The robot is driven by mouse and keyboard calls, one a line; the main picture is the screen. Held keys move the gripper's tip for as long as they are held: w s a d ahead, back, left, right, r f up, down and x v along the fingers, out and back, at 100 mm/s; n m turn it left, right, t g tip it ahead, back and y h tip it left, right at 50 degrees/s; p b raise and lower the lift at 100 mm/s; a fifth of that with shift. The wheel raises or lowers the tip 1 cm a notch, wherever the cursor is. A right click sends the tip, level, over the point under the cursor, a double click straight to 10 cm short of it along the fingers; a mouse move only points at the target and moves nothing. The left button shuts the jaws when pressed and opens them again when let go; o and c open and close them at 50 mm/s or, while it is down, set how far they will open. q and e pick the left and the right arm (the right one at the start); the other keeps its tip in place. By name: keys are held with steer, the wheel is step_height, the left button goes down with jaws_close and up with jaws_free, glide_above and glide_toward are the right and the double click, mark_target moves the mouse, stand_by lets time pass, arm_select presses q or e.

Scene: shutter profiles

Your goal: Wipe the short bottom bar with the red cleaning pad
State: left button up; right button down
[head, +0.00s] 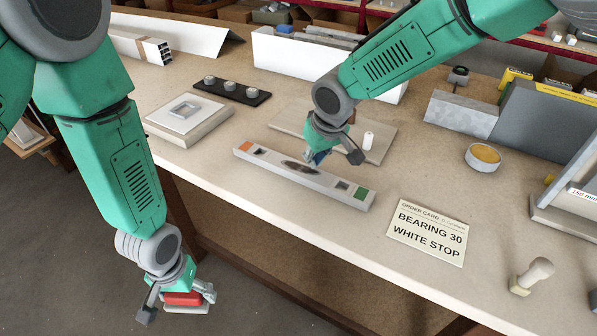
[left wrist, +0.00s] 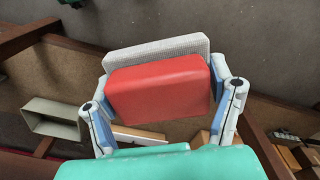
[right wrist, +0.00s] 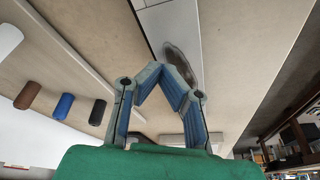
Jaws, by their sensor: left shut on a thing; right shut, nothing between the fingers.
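The short bottom bar (head: 328,183) is a pale bar with an orange left end and a green right end, lying near the table's front edge. A dark smudge (head: 300,167) marks its middle; it also shows in the right wrist view (right wrist: 182,66). The red cleaning pad (head: 183,299) has a pale, textured layer on its far side in the left wrist view (left wrist: 158,88). My left gripper (head: 180,296) is shut on the pad, in front of the table and lower than its top. My right gripper (head: 318,157) is shut and empty, just behind the bar's middle in the head view.
A board (head: 374,156) with a white cylinder (head: 368,140) lies behind the bar; brown, blue and black cylinders (right wrist: 63,106) show in the right wrist view. An order card (head: 427,232) lies right of the bar.

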mark_target(315, 169)
arm_select(q)
steer(key=shift+f, duration=0.25)
arm_select(e)
steer(key=shift+f, duration=0.45)
steer(key=shift+r, duration=0.1)
arm_select(q)
step_height(315, 169, up, 5)
steer(key=p, duration=0.5)
steer(key=shift+r, duration=0.2)
arm_select(e)
step_height(315, 169, up, 6)
steer(key=shift+r, duration=0.1)
